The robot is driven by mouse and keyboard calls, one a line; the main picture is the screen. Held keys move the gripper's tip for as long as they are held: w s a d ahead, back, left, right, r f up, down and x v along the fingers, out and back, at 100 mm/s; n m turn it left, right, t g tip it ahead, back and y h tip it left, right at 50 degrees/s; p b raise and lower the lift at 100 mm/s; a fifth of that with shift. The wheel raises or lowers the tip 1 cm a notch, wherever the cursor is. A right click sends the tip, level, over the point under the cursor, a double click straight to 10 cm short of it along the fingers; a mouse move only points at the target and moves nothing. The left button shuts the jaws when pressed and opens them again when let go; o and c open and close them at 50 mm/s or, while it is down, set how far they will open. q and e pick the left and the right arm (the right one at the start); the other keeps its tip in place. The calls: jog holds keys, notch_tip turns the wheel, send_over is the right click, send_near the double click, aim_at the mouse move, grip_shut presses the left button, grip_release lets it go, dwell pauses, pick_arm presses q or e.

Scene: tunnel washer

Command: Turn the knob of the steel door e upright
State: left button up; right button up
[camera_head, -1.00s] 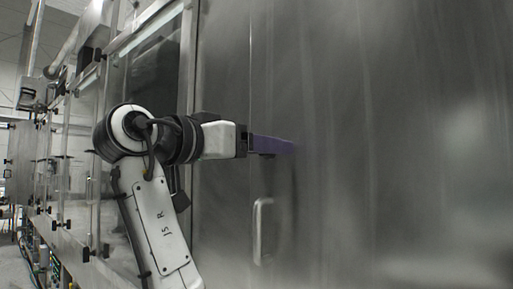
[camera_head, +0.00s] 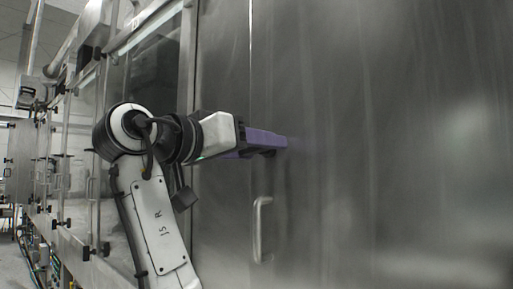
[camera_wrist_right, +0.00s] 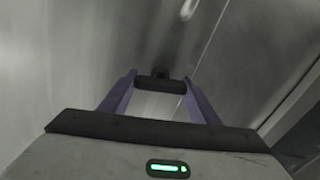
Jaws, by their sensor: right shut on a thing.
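The steel door (camera_head: 330,215) is a large, smooth brushed panel filling the right of the head view. My right gripper (camera_head: 282,143) reaches it from the left, its purple fingers shut on a small black knob (camera_head: 268,153), mostly hidden behind them there. In the right wrist view the knob (camera_wrist_right: 160,83) shows as a dark bar spanning the gap between my right gripper's fingertips (camera_wrist_right: 160,80). The bar lies across the picture, at a clear angle to the slanting door seam, so it looks tilted away from upright. My left gripper is not in view.
A metal pull handle (camera_head: 258,228) sticks out of the steel below my right gripper; it also shows in the right wrist view (camera_wrist_right: 188,9). A vertical seam (camera_head: 250,75) runs above it. Framed glass panels (camera_head: 150,75) with black knobs line the machine at left.

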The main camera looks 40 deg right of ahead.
jog(key=n, duration=0.4)
jog(key=n+p, duration=0.1)
jog(key=n, duration=0.3)
jog(key=shift+w, duration=0.1)
jog(key=n+p, duration=0.1)
jog(key=n, duration=0.3)
jog(key=shift+n, duration=0.3)
jog(key=shift+f+n+p, duration=0.1)
jog(key=shift+n+p, duration=0.25)
jog(key=shift+n, duration=1.15)
jog(key=o, duration=1)
jog(key=shift+o, duration=0.2)
jog(key=a+b, duration=0.1)
jog(key=a, duration=0.9)
jog(key=shift+s+a, duration=0.2)
jog(key=shift+s, duration=0.2)
